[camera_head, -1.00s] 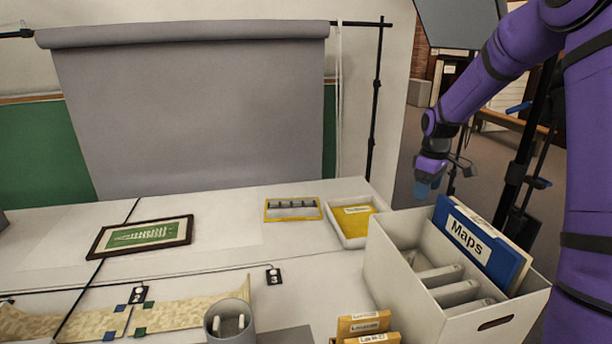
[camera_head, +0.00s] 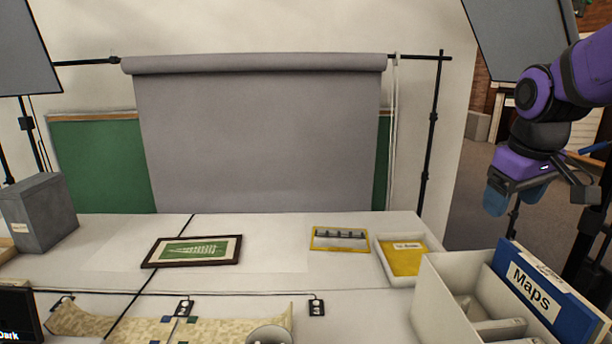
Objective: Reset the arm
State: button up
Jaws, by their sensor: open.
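My gripper (camera_head: 508,200) hangs at the right of the view, on the purple arm, with its blue fingers pointing down. It is above and behind the white archival box (camera_head: 445,300), apart from it, and nothing shows between its fingers. The fingers overlap from this angle, so the gap between them is hard to see. A blue folder labelled Maps (camera_head: 545,296) stands in the right side of the white box.
A shallow white tray (camera_head: 388,267) holds a yellow packet (camera_head: 406,259). A yellow-edged picture (camera_head: 340,238) and a dark-framed green picture (camera_head: 193,251) lie on the table. A grey box (camera_head: 40,213) stands at left. A grey backdrop (camera_head: 258,135) hangs behind. The table middle is mostly clear.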

jog(key=s+a+r+m+t+y, duration=0.1)
jog(key=s+a+m+t, duration=0.1)
jog(key=s, duration=1.4)
jog(key=shift+a+r+m, duration=0.15)
jog(key=shift+a+m, duration=0.35)
jog(key=shift+a, duration=0.5)
